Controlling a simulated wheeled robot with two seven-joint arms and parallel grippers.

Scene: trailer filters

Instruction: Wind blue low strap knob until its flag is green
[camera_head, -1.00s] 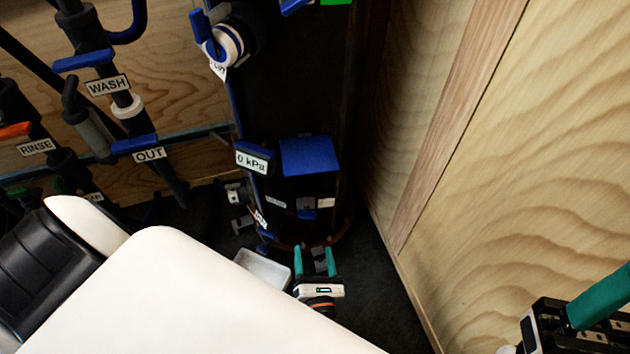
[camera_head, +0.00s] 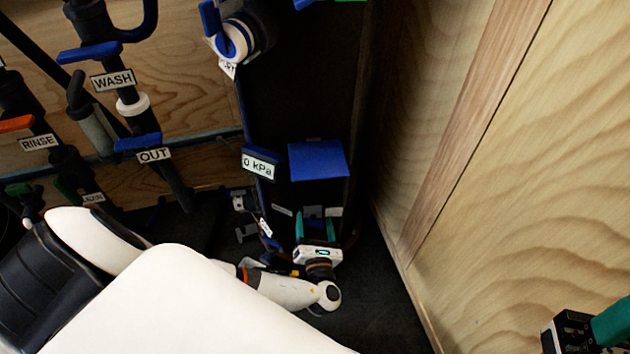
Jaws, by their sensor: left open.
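My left gripper (camera_head: 318,222) has two teal fingers, open and pointing up and away at the low front of a dark vertical housing (camera_head: 300,100). A small blue part (camera_head: 313,211), possibly the low strap knob, shows between the fingertips; it is too small to tell whether they touch it. Pale labels or tabs (camera_head: 333,212) sit on either side of it. I cannot make out the knob's flag. My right gripper (camera_head: 598,330) is cut off at the lower right corner, with one teal finger showing, far from the housing.
A blue box (camera_head: 318,160) juts out above my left gripper, beside a "0 kPa" display (camera_head: 259,164). Pipes with WASH (camera_head: 112,79) and OUT (camera_head: 154,155) tags stand at left. A wooden wall (camera_head: 520,170) closes the right side. Dark floor (camera_head: 375,300) is clear between.

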